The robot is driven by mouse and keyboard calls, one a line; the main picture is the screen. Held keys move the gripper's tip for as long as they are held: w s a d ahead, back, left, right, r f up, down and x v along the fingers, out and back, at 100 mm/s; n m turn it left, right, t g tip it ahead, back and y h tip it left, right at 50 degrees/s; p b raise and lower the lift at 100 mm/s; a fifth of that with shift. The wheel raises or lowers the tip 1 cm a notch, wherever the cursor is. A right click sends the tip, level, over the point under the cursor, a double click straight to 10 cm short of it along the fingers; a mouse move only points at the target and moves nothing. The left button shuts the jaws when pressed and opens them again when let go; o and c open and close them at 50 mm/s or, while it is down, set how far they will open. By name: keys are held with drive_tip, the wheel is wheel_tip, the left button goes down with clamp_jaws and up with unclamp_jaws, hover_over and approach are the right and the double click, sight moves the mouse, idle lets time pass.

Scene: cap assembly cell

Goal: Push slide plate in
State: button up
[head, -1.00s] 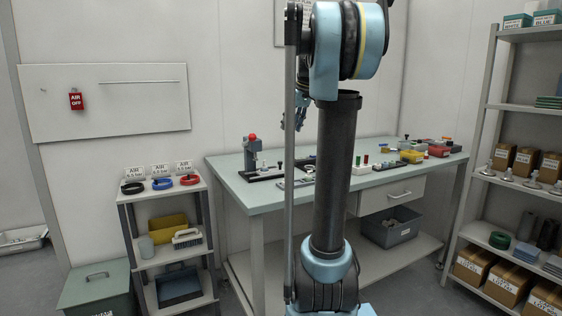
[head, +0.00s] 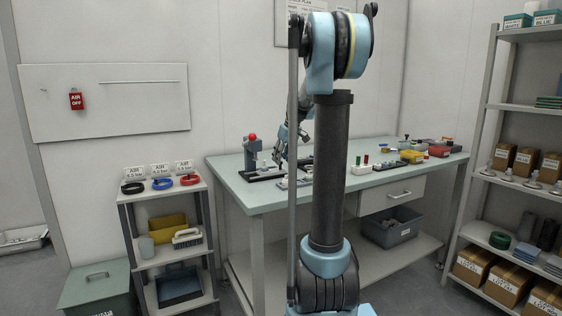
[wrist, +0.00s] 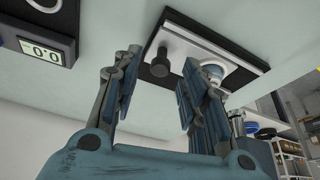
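In the wrist view, the silver slide plate (wrist: 178,42) lies on a black base (wrist: 215,37) on the pale green table. A dark round knob (wrist: 160,66) stands on the plate, and a white round fitting with a blue-grey part (wrist: 212,71) is beside it, partly behind a finger. My gripper (wrist: 156,75) is open, with its fingers apart and the knob showing between the fingertips. I cannot tell how far the tips are from the knob. In the head view, my gripper (head: 283,155) is low over the table's left part; the plate is hard to make out there.
A scale with a lit display (wrist: 43,52) is near the plate. A press with a red ball (head: 253,138) stands left of my gripper on the table (head: 232,180).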

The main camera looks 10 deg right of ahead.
drive_tip(key=shift+w+a+f, duration=0.15)
drive_tip(key=shift+w+f, duration=0.05)
drive_tip(key=shift+f, duration=0.35)
clamp_jaws()
